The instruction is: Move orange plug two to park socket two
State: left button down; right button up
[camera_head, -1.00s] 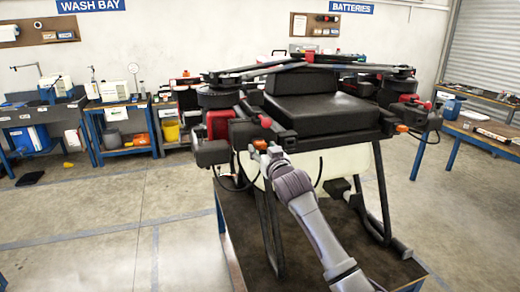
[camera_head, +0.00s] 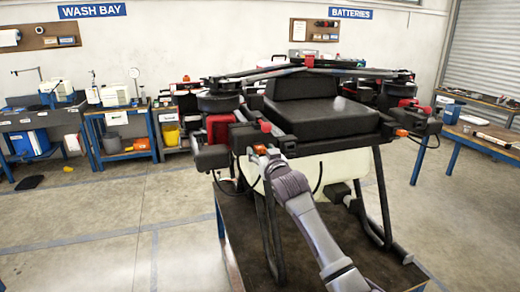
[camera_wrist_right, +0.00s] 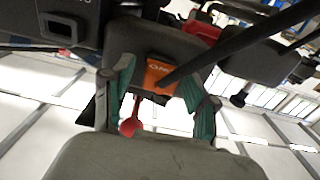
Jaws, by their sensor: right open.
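An orange plug (camera_wrist_right: 158,73) with partly hidden lettering sits on a dark housing of the drone in the right wrist view. It also shows in the head view (camera_head: 260,149) at the drone's front left corner. My right gripper (camera_wrist_right: 156,92) has its green-padded fingers spread on either side of this plug; whether they touch it I cannot tell. In the head view the right gripper (camera_head: 268,153) is small and partly lost against the drone. A dark square recess (camera_wrist_right: 61,27) lies left of the plug; I cannot tell whether it is park socket two. My left gripper is out of view.
The black drone (camera_head: 318,112) stands on a dark-topped table (camera_head: 240,240). Another orange piece (camera_head: 400,133) is at its front right. A dark bar (camera_wrist_right: 235,45) crosses close to the plug. A red knob (camera_wrist_right: 130,126) shows below it.

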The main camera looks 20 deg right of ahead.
aim_at(262, 152)
dwell(0.8)
grip_shut()
dwell(0.4)
jog(key=shift+s+p, duration=0.2)
jog(key=shift+p, duration=0.2)
jog(key=shift+s+d+p, duration=0.1)
jog(key=shift+s+p, duration=1.6)
jog(key=shift+s, duration=1.15)
